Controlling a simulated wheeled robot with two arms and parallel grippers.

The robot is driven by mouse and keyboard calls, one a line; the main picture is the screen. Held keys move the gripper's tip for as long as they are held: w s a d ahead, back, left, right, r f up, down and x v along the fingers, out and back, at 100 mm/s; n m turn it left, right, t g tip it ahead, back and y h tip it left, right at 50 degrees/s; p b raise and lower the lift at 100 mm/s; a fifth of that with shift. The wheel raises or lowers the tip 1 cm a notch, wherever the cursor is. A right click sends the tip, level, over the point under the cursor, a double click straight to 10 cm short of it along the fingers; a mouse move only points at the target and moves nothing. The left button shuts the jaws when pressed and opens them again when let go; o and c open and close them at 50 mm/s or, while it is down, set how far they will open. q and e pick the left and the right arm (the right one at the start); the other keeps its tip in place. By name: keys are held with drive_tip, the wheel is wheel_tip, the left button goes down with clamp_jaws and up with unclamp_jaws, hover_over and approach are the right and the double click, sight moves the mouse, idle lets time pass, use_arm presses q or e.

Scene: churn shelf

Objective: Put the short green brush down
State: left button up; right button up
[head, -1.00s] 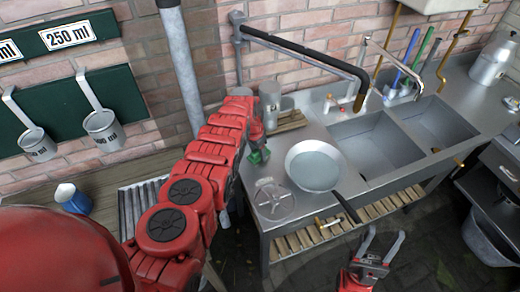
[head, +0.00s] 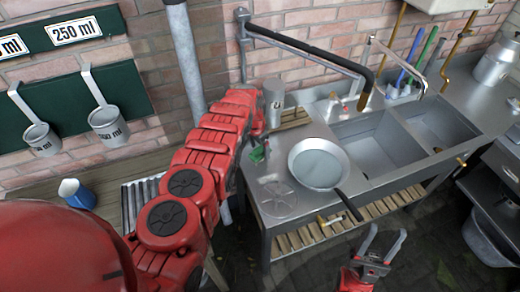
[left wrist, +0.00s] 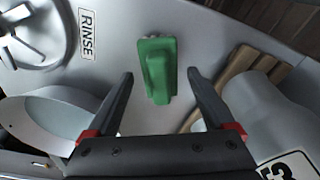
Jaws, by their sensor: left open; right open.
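The short green brush (left wrist: 157,70) rests on the steel counter, and in the left wrist view it lies between and just beyond my two spread fingertips. It also shows small in the head view (head: 258,154), partly hidden by my arm. My left gripper (left wrist: 160,75) is open with nothing in it; in the head view (head: 257,138) it is mostly hidden behind the arm. My right gripper (head: 382,243) is open and empty, low in front of the counter.
A pan (head: 318,165) sits right of the brush. A metal jug (head: 272,100) stands behind on a wooden rack (left wrist: 236,82). Two sinks (head: 372,145) are further right.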

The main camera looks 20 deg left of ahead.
sight(257, 150)
use_arm(q)
drive_tip(key=r, duration=0.2)
drive_tip(key=r+b, duration=0.1)
drive_tip(key=r, duration=0.2)
drive_tip(key=s+r+b, duration=0.1)
drive_tip(key=r, duration=0.1)
drive_tip(key=shift+a+r, duration=0.2)
drive_tip(key=shift+a, duration=0.1)
drive_tip(key=r+p, duration=0.1)
drive_tip(key=r, duration=0.1)
drive_tip(key=r+p, duration=0.1)
drive_tip(key=shift+s+a+r+p, duration=0.15)
drive_tip(key=shift+s+r+p, duration=0.1)
drive_tip(key=shift+r+p, duration=0.1)
drive_tip(key=shift+f, duration=0.1)
